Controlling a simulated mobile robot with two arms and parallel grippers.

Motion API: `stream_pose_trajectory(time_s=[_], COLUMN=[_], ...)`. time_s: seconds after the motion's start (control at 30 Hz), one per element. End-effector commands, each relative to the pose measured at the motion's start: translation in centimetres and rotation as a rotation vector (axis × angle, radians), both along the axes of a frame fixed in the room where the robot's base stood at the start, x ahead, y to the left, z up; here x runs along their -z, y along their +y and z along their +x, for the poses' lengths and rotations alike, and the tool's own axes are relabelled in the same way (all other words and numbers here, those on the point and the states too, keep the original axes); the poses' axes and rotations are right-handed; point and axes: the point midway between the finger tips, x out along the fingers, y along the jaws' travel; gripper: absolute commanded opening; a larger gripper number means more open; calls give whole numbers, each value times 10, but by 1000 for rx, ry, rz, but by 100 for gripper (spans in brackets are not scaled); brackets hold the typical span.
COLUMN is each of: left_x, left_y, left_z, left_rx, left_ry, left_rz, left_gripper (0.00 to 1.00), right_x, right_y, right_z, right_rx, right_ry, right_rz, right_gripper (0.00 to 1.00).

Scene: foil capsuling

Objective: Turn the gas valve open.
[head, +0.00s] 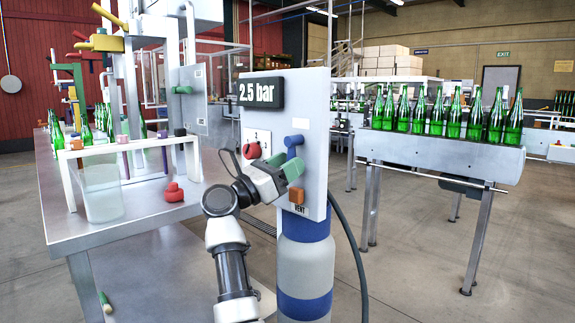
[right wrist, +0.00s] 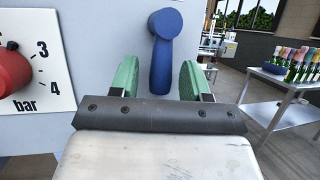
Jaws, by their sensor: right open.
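The gas valve (head: 293,142) is a blue lever on the front of the grey panel (head: 313,125), below the "2.5 bar" display. In the right wrist view the valve lever (right wrist: 161,65) has a round hub at the top and its arm hangs down. My right gripper (head: 284,166) is open, with green-padded fingers just in front of the panel below the hub. In the right wrist view the right gripper's fingers (right wrist: 160,82) stand on either side of the lever's lower arm, with gaps. The lever's lower end is partly hidden by the gripper. My left gripper is not in view.
A red knob (head: 252,151) on a bar dial sits left of the valve. An orange VENT button (head: 296,195) is below. A blue-banded cylinder (head: 305,256) stands under the panel. A metal workbench (head: 130,222) is at left; a conveyor with green bottles (head: 440,150) is at right.

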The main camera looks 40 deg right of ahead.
Motion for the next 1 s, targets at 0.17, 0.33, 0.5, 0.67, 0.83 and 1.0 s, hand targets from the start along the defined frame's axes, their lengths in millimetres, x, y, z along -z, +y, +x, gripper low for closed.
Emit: stream_pose_trajectory(time_s=[0.17,0.33,0.5,0.67,0.83,1.0], left_x=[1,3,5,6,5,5], left_y=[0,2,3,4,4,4], left_z=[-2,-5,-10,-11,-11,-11], left_rx=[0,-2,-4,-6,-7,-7], left_ry=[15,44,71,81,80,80], left_rz=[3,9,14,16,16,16], left_gripper=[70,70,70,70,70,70], right_x=[9,23,34,39,41,40], right_y=[21,54,81,95,98,98], right_z=[4,7,11,12,12,12], right_rx=[-4,-4,-3,-2,-1,-1], right_ry=[4,3,2,0,0,0], right_rz=[0,0,0,-1,-1,-1], right_gripper=[47,47,47,47,47,47])
